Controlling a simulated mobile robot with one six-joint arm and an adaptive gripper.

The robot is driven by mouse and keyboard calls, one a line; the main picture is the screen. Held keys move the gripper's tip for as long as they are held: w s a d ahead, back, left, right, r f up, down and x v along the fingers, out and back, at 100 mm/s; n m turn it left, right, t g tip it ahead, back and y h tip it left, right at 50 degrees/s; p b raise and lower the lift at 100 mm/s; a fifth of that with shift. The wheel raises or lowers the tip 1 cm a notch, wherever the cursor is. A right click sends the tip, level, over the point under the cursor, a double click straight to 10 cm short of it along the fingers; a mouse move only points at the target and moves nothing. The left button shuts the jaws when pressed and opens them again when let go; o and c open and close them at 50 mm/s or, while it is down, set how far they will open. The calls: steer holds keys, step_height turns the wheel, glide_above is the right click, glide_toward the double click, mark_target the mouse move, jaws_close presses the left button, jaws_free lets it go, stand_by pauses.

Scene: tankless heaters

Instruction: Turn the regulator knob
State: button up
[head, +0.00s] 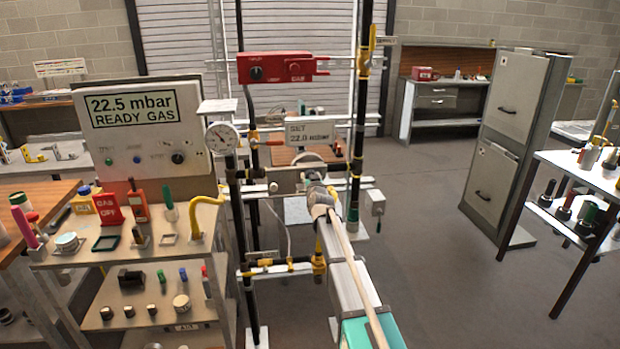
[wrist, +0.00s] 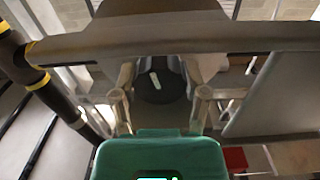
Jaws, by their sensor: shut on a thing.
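The regulator knob (wrist: 160,88) is dark and round with a white mark, seen in the wrist view under a broad grey body. My gripper (wrist: 161,98) has one finger on each side of the knob and is shut on it. In the head view my arm reaches from the lower right to the pipework, and my gripper (head: 315,180) is at the regulator (head: 306,158). There the gripper and arm hide the knob. A sign (head: 311,132) above reads "SET 22.0 mbar". The panel display (head: 131,109) reads "22.5 mbar READY GAS".
A round gauge (head: 221,138) and dark upright pipes (head: 355,160) stand close around the regulator. A red box (head: 275,68) sits above. A parts bench (head: 150,260) is at left, a grey cabinet (head: 505,140) at right. Open floor lies between arm and cabinet.

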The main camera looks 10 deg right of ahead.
stand_by(0.3)
steer(key=o, duration=0.9)
steer(key=shift+c, duration=0.2)
steer(key=shift+s, duration=0.15)
steer(key=s, duration=1.1)
steer(key=shift+s, duration=0.35)
